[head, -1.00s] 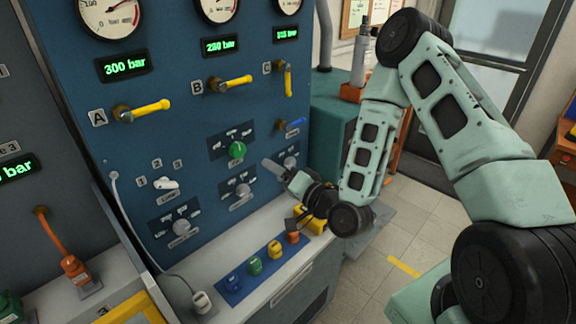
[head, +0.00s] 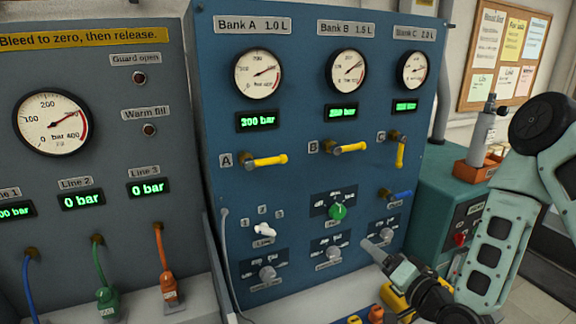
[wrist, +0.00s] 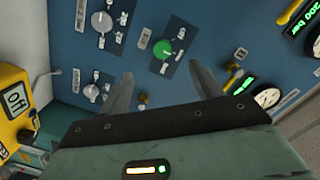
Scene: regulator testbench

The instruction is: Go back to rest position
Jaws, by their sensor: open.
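My gripper (head: 378,252) is at the lower right of the blue panel in the head view, in front of its lower right knobs. In the wrist view my gripper (wrist: 160,85) shows two fingers spread apart with nothing between them. The blue panel (head: 300,190) stands in front of me. Its green knob (head: 337,212) also shows in the wrist view (wrist: 164,50), beyond the fingers. My arm reaches in from the right. Whether the fingers touch the panel cannot be told from the head view.
Yellow valve levers (head: 270,160) and a blue lever (head: 400,196) stick out from the panel. A yellow box (wrist: 12,100) shows at the left of the wrist view. A teal cabinet (head: 450,190) stands right of the panel. Colored hoses hang from the grey panel (head: 90,180) at left.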

